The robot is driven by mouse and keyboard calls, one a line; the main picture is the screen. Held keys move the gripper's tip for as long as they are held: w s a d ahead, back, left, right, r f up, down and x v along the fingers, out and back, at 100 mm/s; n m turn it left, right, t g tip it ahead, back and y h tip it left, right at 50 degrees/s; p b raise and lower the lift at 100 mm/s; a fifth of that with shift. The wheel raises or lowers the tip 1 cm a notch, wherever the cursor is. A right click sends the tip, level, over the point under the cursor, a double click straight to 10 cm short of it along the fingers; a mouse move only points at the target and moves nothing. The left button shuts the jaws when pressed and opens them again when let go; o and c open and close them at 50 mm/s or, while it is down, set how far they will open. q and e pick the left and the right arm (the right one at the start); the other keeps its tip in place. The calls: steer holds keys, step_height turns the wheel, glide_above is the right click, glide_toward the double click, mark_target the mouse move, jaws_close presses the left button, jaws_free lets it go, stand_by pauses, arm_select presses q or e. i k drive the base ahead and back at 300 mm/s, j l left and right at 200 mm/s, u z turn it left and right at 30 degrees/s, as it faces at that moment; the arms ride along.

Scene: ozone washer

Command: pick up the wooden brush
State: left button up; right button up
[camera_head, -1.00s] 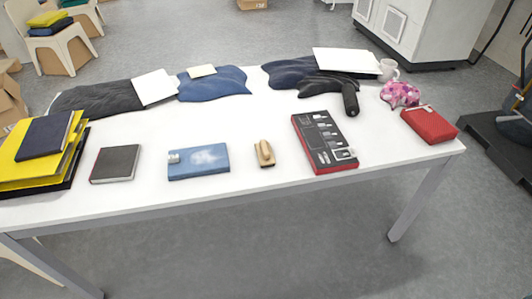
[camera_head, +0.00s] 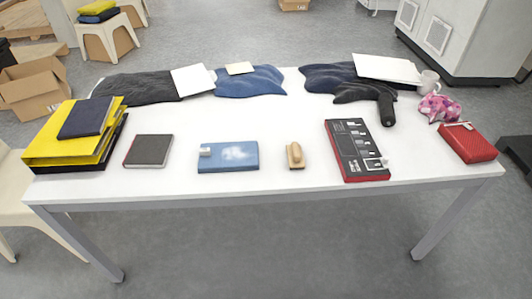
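The wooden brush (camera_head: 296,155) lies on the white table (camera_head: 220,186) near its front edge, a little right of the middle. It has a tan wooden grip on top of a paler base. It sits between a blue book on its left and a black and red box on its right, with a gap on each side. Nothing covers it. Neither of my grippers shows in the head view.
Beside the brush are the blue book (camera_head: 228,157) and the black and red box (camera_head: 355,150). A dark notebook (camera_head: 149,151), yellow binders (camera_head: 57,150) and a red pouch (camera_head: 468,143) lie farther out. Dark clothes (camera_head: 250,82) lie along the back. Floor in front is clear.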

mark_target(295, 158)
steer(key=i+j+z, duration=0.65)
steer(key=i+j, duration=0.05)
steer(key=j, duration=0.1)
